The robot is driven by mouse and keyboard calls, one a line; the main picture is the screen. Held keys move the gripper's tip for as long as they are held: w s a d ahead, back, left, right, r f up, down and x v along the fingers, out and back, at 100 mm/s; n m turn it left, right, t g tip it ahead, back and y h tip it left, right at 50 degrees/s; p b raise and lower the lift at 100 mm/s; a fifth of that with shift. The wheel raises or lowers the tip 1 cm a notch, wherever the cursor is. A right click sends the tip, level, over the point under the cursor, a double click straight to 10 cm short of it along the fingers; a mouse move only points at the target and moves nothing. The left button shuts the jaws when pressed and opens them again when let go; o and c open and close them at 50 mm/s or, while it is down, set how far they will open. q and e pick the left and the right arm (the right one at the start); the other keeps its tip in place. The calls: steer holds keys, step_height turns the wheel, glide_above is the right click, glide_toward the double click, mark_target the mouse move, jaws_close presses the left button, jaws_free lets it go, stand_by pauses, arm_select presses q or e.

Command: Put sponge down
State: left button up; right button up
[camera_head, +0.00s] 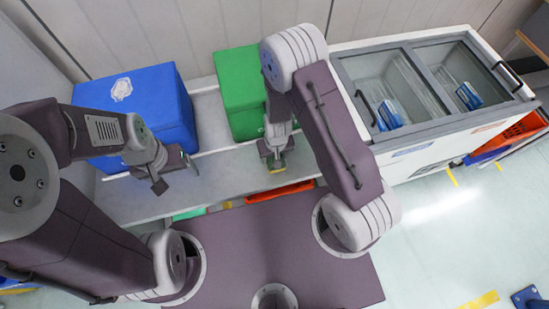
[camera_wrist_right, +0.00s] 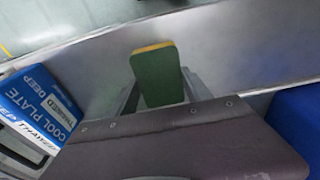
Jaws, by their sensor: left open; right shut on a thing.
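The sponge (camera_wrist_right: 158,76) is green with a yellow edge and sits between the fingers of my right gripper (camera_wrist_right: 160,88) in the right wrist view. In the head view the sponge (camera_head: 277,168) is a small yellow-green patch at the tip of my right gripper (camera_head: 273,155), over the grey counter (camera_head: 225,180) in front of the green box. I cannot tell whether the sponge touches the counter. My left gripper (camera_head: 172,178) is open and empty over the counter, in front of the blue box.
A blue box (camera_head: 135,105) and a green box (camera_head: 238,90) stand at the back of the counter. A glass-topped freezer (camera_head: 430,90) stands at the right. An orange tote (camera_head: 280,193) shows below the counter's front edge. A blue "Cool Plate" box (camera_wrist_right: 40,105) shows in the wrist view.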

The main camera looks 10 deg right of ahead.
steer(key=f, duration=0.1)
steer(key=f+b, duration=0.1)
steer(key=f, duration=0.1)
steer(key=shift+s+d, duration=0.1)
steer(key=shift+s, duration=0.1)
steer(key=shift+f, duration=0.4)
steer(key=shift+w, duration=0.15)
steer(key=shift+f, duration=0.2)
steer(key=o, duration=1.4)
steer(key=shift+r, duration=0.1)
